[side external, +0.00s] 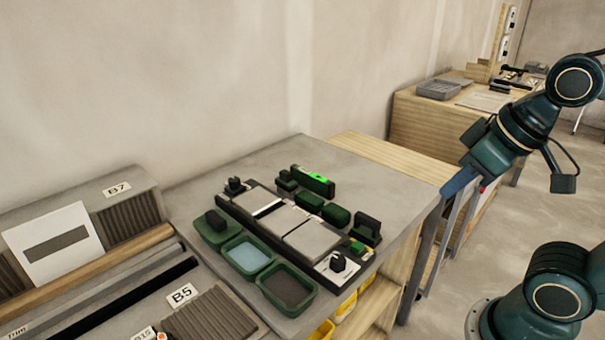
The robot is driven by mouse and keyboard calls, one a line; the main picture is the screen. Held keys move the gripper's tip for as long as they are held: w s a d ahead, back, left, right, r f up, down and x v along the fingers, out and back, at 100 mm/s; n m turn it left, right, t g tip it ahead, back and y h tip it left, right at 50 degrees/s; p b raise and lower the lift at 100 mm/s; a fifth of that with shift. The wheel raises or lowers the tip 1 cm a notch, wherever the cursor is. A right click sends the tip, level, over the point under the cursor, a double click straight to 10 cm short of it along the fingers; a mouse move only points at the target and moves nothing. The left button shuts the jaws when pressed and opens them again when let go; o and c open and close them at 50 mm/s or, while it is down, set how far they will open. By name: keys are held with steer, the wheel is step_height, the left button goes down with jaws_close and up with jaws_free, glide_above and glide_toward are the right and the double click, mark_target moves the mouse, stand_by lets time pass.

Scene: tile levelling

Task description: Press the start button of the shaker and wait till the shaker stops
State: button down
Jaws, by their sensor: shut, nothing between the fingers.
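My gripper (451,191) is at the right, at the end of my dark green arm. It is shut and empty, beside the right edge of the grey bench top and apart from the objects on it. I cannot pick out a shaker or its start button for certain. A long dark base (246,217) with pale tiles (312,240) lies on the bench, with a black knob (337,262) on its near white end. A small dark block with a bright green patch (357,247) is beside it.
Green trays (284,308) stand left of the base. A dark level with a bright green vial (318,178) and several green blocks (336,215) lie behind it. The bench's back right area is clear.

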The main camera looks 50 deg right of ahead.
stand_by(0.4)
steer(key=m+g+y, duration=0.3)
steer(key=m+y, duration=0.6)
steer(key=m, duration=0.4)
glide_above(358, 247)
steer(key=d, duration=0.2)
step_height(358, 247, down, 9)
steer(key=shift+a, duration=0.15)
steer(key=shift+r, duration=0.1)
steer(key=shift+f, duration=0.2)
steer(key=shift+f, duration=4.2)
